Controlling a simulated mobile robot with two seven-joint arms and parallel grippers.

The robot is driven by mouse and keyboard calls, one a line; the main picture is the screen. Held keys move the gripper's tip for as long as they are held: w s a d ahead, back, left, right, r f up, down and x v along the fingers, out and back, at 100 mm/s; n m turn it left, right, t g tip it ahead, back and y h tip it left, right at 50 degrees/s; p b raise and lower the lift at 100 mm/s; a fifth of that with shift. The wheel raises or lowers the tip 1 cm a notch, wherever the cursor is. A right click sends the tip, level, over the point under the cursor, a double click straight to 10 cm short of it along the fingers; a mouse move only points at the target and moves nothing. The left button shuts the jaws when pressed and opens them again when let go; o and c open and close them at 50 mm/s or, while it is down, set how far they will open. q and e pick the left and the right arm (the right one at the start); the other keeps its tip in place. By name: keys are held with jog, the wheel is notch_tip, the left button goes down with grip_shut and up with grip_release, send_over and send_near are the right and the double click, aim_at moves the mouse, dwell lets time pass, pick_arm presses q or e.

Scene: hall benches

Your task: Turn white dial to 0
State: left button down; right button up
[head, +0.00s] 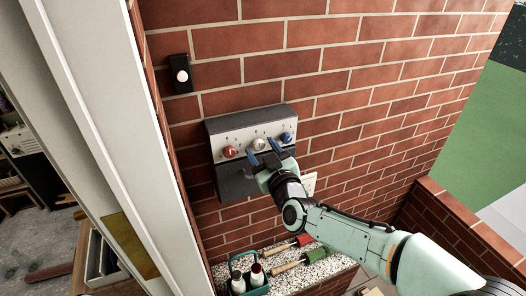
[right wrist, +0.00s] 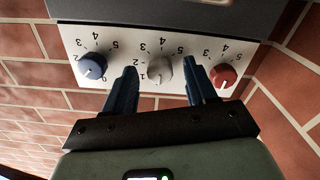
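The white dial (right wrist: 159,69) sits in the middle of a light control panel, between a blue dial (right wrist: 92,66) and a red dial (right wrist: 223,75). In the right wrist view its pointer mark seems to face the lower edge, near the 1; its exact setting is hard to read. My right gripper (right wrist: 160,84) is open, with one blue finger on each side of the white dial and visible gaps to it. The head view also shows the white dial (head: 259,144) just beyond the right gripper's fingertips (head: 264,152). My left gripper is not in view.
The panel is on a grey box (head: 236,183) on a brick wall. A black switch with a white button (head: 182,76) is at upper left. Below are a green caddy with bottles (head: 249,284) and red- and green-headed tools (head: 303,240). A pale post (head: 105,120) stands left.

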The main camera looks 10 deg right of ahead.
jog(key=s+d+b, duration=0.1)
jog(key=s+d, duration=0.1)
jog(key=s, duration=1.1)
jog(key=shift+d+b, duration=0.3)
jog(key=shift+b, duration=0.1)
